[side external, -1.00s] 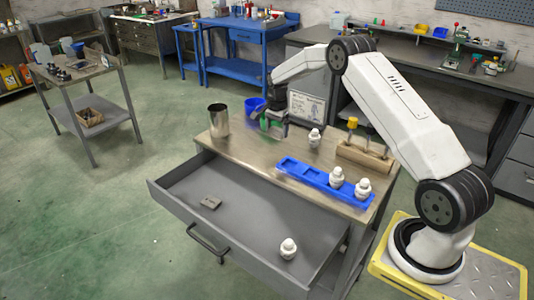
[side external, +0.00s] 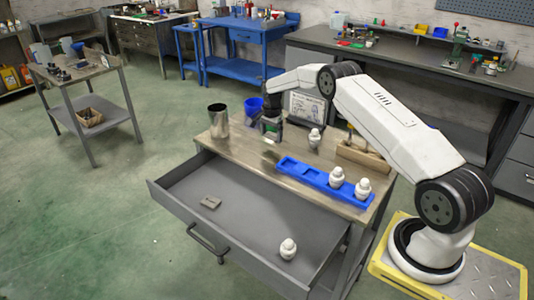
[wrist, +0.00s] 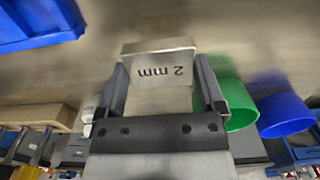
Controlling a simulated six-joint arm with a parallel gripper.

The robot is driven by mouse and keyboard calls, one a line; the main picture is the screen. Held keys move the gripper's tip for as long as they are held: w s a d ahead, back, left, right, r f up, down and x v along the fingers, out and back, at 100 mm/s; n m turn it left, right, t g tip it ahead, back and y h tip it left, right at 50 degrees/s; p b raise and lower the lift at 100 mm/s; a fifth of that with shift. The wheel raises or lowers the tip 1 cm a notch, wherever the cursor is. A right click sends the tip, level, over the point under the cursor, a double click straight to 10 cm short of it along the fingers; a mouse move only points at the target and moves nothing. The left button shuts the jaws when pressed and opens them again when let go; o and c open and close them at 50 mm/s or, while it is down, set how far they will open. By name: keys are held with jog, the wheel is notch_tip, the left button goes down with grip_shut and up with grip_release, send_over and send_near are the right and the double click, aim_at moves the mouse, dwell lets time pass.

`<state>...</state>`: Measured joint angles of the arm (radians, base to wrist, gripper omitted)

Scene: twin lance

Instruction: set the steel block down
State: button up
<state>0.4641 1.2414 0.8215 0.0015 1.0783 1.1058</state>
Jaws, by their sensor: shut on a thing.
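The steel block (wrist: 160,62), a pale metal block marked "2 mm", is between the two fingers of my gripper (wrist: 163,85) in the wrist view. My gripper is shut on it. In the side external view my gripper (side external: 270,136) hangs over the far part of the wooden worktop (side external: 243,150), near the green cup and the blue cup (side external: 253,106). The block is small and blurred there, so I cannot tell whether it touches the worktop. In the wrist view the green cup (wrist: 240,105) stands right of the fingers, with the blue cup (wrist: 284,114) beyond it.
A steel cup (side external: 219,122) stands at the worktop's left. A blue tray (side external: 302,174) holds two white bottles at the right. Another white bottle (side external: 314,139) stands near a wooden holder (side external: 362,158). The open drawer (side external: 245,227) holds a small grey block (side external: 211,202) and a white bottle (side external: 288,249).

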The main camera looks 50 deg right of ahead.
aim_at(271, 136)
jog(key=shift+f, duration=1.5)
jog(key=o, duration=1.3)
jog(key=shift+f, duration=0.15)
notch_tip(271, 136, up, 12)
jog(key=shift+r, duration=0.15)
